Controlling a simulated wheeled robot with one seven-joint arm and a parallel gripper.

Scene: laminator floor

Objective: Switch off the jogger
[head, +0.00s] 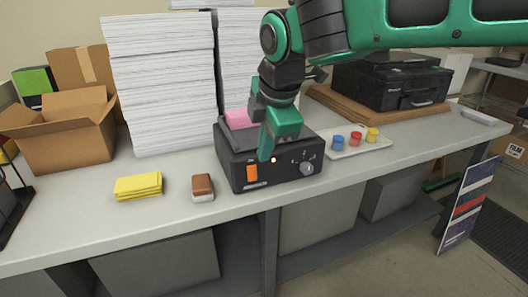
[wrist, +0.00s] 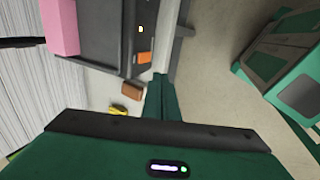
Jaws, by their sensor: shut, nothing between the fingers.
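The jogger (head: 230,160) is a black box on the bench with an orange rocker switch (head: 252,173) at the left of its front. A small lit lamp (head: 273,160) and a grey knob (head: 306,168) are to the right of the switch. A pink stack (head: 240,118) sits in its top. My gripper (head: 264,154) is shut and empty, pointing down just in front of the jogger's face, close to the switch and lamp. The wrist view shows the orange switch (wrist: 145,57) just beyond my fingertips (wrist: 160,80); whether they touch it I cannot tell.
A brown-and-white block (head: 203,187) and yellow cloths (head: 138,186) lie left of the jogger. A tray (head: 350,149) with coloured pots is at its right. Tall paper stacks (head: 160,85) stand behind. The bench's front strip is mostly clear.

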